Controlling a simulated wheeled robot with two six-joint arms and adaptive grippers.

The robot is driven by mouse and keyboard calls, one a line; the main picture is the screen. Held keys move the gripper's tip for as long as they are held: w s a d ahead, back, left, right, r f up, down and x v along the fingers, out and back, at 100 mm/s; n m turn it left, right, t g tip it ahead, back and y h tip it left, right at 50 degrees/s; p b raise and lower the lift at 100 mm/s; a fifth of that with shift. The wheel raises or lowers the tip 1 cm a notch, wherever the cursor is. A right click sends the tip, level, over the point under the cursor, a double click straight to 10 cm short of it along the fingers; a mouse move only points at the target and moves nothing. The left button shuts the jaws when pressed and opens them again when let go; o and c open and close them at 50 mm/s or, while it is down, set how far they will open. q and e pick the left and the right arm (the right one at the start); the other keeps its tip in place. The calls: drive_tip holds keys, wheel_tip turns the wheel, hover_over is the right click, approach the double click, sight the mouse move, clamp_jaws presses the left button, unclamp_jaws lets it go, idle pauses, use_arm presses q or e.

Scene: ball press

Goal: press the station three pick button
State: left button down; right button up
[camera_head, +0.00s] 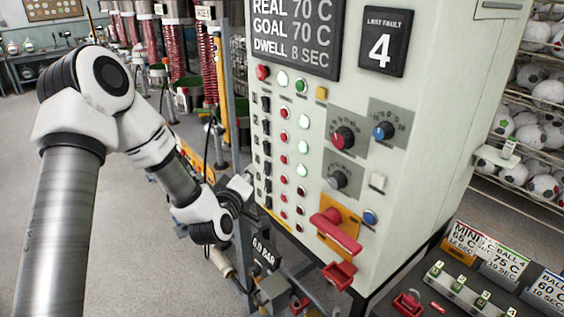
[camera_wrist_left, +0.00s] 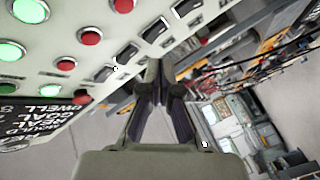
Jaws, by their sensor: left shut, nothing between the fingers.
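A pale control cabinet (camera_head: 440,110) carries columns of red buttons (camera_head: 283,138), white-green lit buttons (camera_head: 304,121) and black switches (camera_head: 266,126) along its left side. I cannot read which one is the station three pick button. My left gripper (camera_head: 246,182) is at the cabinet's left edge, beside the lower part of the switch column. In the left wrist view my left gripper (camera_wrist_left: 157,70) is shut and empty. Its tips lie close to the black switches (camera_wrist_left: 126,53) there; I cannot tell whether they touch. My right gripper is not in view.
A red handle (camera_head: 337,230) and dials (camera_head: 342,137) are on the cabinet front. A small box with green number labels (camera_head: 458,287) stands at the lower right by temperature cards (camera_head: 497,262). Racks of balls (camera_head: 530,120) are behind. Grey floor (camera_head: 150,260) is open at left.

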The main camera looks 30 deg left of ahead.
sight(284, 159)
use_arm(q)
drive_tip(key=w+d+b, duration=0.1)
drive_tip(key=w+d, duration=0.1)
drive_tip(key=w, duration=0.4)
drive_tip(key=shift+d, duration=0.35)
drive_tip(key=shift+w, duration=0.1)
idle(0.9)
drive_tip(key=shift+w+d+b, duration=0.15)
drive_tip(key=shift+w+b, duration=0.2)
drive_tip(key=shift+w, duration=0.05)
drive_tip(key=shift+w+d, duration=0.1)
drive_tip(key=shift+w, duration=0.2)
idle(0.5)
idle(0.3)
drive_tip(key=shift+s+a+b, duration=0.25)
drive_tip(key=shift+s+b, duration=0.1)
drive_tip(key=shift+s, duration=0.4)
